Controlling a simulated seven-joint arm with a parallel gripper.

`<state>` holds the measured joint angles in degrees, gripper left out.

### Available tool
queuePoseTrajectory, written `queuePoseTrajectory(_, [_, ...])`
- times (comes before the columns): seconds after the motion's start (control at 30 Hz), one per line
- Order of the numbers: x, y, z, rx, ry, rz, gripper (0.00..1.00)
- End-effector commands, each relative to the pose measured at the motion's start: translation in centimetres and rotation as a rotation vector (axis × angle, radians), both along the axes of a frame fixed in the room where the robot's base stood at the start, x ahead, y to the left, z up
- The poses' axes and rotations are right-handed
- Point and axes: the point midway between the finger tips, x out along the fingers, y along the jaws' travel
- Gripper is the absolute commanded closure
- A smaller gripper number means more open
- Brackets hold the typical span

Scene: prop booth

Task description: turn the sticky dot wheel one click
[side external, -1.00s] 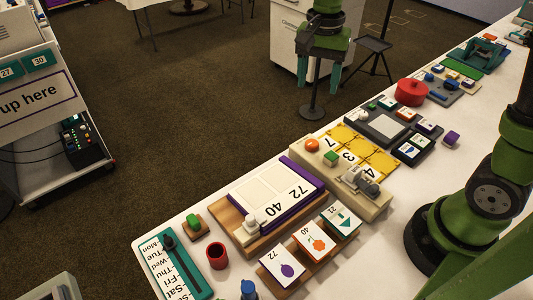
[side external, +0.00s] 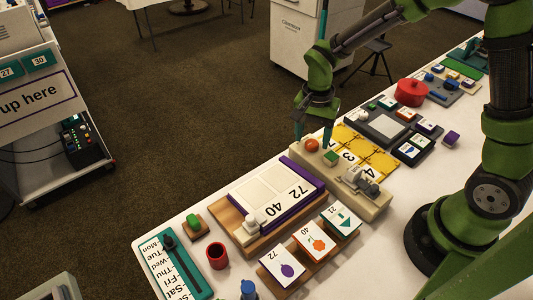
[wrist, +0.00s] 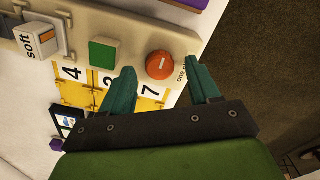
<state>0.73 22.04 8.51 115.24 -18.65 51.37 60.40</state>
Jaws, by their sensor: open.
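An orange round wheel with a pale line across it, which I take to be the sticky dot wheel, sits on the end of a cream box (side external: 374,204); it shows in the side view (side external: 311,146) and the wrist view (wrist: 160,65). Small print beside it is partly hidden by a finger. My gripper (side external: 313,139) points down over that end of the box. In the wrist view my gripper (wrist: 160,72) is open, with one teal fingertip on each side of the wheel. I cannot tell whether the fingers touch it.
A green square button (wrist: 103,54) is beside the wheel. A purple-edged board (side external: 268,198) stands to the left, and a red pot (side external: 411,93) is farther back.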

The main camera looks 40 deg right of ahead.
Motion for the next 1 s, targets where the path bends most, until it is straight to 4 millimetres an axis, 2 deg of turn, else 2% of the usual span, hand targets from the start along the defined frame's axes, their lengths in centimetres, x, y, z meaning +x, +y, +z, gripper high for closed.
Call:
queuePoseTrajectory(0.13, [-0.06,0.00,-1.01,0.000,0.001,-0.001,0.39])
queuePoseTrajectory(0.43, [-0.04,-0.01,-1.16,0.000,0.000,-0.001,0.39])
queuePoseTrajectory(0.8, [-0.04,-0.02,-1.12,0.000,0.000,0.000,0.95])
queuePoseTrajectory(1.0, [-0.03,-0.01,-1.10,0.000,0.000,0.013,0.95])
